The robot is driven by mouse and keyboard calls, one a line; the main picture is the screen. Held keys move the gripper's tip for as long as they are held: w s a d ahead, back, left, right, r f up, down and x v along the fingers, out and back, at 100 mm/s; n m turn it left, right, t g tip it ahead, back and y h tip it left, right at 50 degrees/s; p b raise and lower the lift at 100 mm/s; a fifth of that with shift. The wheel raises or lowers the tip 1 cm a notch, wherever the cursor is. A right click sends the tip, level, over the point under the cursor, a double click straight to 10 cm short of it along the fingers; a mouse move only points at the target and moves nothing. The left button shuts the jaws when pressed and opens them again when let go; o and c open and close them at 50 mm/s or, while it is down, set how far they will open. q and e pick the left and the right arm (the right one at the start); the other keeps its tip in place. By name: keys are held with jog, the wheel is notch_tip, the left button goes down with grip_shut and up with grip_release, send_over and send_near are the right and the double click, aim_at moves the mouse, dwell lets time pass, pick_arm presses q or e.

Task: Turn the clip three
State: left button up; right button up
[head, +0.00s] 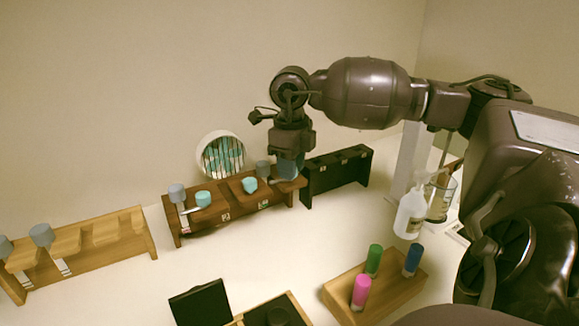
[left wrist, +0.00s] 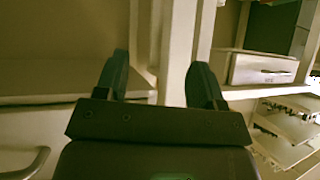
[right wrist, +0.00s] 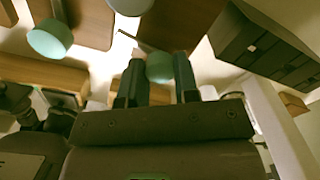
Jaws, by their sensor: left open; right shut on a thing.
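The brown wooden rack (head: 225,219) stands on the white table near the wall, with teal and grey round-topped pieces along it. I cannot tell which of these is clip three. My right gripper (head: 288,160) points down at the rack's right end and is shut on a blue-teal piece (head: 290,167) there. In the right wrist view that teal round piece (right wrist: 160,68) shows between the fingertips. A teal piece (head: 249,184) and a grey one (head: 263,168) sit just left of it. My left gripper (left wrist: 160,75) is open and empty, outside the head view.
A black rack (head: 337,170) stands close to the right, a light wooden rack (head: 92,243) to the left. A round holder (head: 221,155) is behind. A wooden block (head: 345,296) with coloured bottles, a white spray bottle (head: 410,213) and a black box (head: 200,303) are nearer.

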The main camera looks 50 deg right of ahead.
jog(key=shift+n, duration=1.2)
jog(key=o, duration=0.9)
jog(key=shift+r, duration=0.1)
notch_tip(320, 180, up, 11)
jog(key=shift+f, duration=0.15)
